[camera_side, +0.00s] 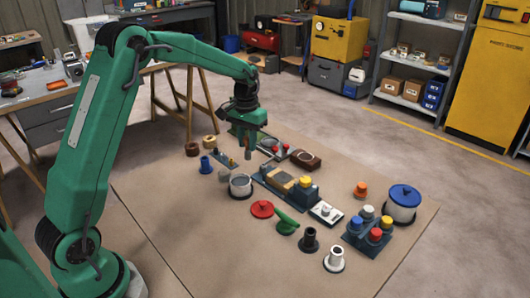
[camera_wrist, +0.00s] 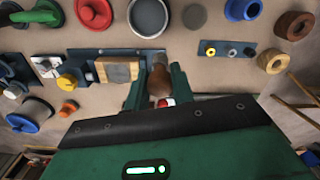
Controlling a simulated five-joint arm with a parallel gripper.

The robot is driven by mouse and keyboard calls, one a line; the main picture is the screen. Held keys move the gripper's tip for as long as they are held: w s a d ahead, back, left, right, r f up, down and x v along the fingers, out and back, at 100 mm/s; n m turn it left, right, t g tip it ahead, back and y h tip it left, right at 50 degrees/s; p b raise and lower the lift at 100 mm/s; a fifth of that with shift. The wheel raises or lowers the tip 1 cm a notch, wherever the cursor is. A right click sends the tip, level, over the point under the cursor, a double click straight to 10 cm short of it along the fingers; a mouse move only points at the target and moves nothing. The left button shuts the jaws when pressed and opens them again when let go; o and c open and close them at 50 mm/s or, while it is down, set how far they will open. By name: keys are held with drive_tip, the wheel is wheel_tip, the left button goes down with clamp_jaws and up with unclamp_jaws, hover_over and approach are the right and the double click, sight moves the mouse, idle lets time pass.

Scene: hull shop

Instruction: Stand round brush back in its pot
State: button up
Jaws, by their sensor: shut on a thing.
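My gripper (camera_side: 247,149) is shut on a brown rounded piece (camera_wrist: 160,80), which I take to be the round brush. The piece sits between the two fingers in the wrist view, and its lower part is hidden. In the side view the gripper hangs above the mat, behind an open round grey pot (camera_side: 241,186). This pot also shows in the wrist view (camera_wrist: 148,17), ahead of the fingers and apart from them. It stands upright on a dark base. I cannot tell for certain that it is the brush's pot.
A dark tray with a sanding block (camera_side: 280,181) lies right of the grey pot. A red lid (camera_side: 262,209), a green tool (camera_side: 287,222), a black cup (camera_side: 309,241) and a white cup (camera_side: 334,260) stand nearer. A blue-lidded pot (camera_side: 404,197) is at right. The mat's front is clear.

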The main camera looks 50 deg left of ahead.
drive_tip(key=s+a+f+n, duration=0.1)
drive_tip(key=s+a, duration=0.4)
drive_tip(key=a, duration=0.1)
drive_tip(key=shift+f+n, duration=0.35)
drive_tip(key=shift+n, duration=0.05)
drive_tip(key=shift+f, duration=0.1)
drive_tip(key=shift+f, duration=2.75)
drive_tip(key=shift+f, duration=0.6)
drive_tip(key=o, duration=0.7)
drive_tip(key=shift+r, duration=0.1)
wheel_tip(320, 180, up, 11)
idle(0.8)
